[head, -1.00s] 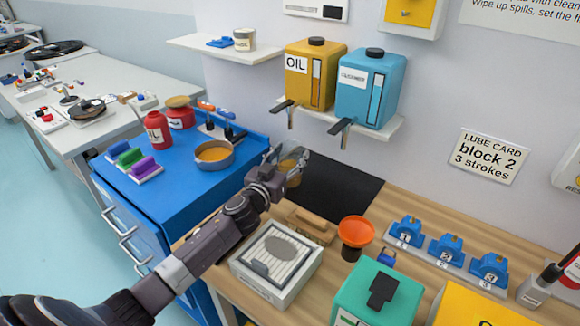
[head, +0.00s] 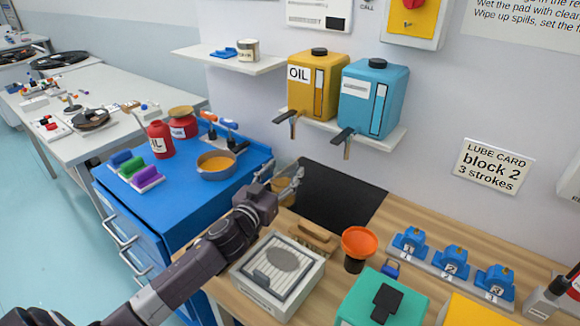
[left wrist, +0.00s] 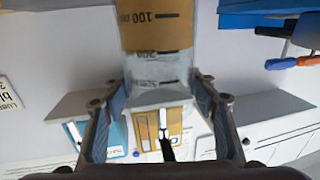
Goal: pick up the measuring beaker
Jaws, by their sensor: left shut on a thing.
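The measuring beaker (head: 283,186) is a clear cylinder with amber liquid in it. In the head view it is partly hidden behind my left gripper (head: 287,189), which is shut on it. It is near the left edge of the dark mat, beside the blue cart. In the left wrist view the beaker (left wrist: 158,36) stands between the two fingers, with dark graduation marks and the amber part at the top of the picture. I cannot tell whether its base touches the surface below. My right gripper is not in view.
A dark mat (head: 340,196) lies on the wooden bench behind the gripper. A grey-white box (head: 270,300), a brush (head: 314,236) and an orange funnel (head: 359,243) stand nearby. Yellow (head: 318,88) and blue (head: 372,98) dispensers hang above. The blue cart (head: 205,200) holds a pan (head: 216,166).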

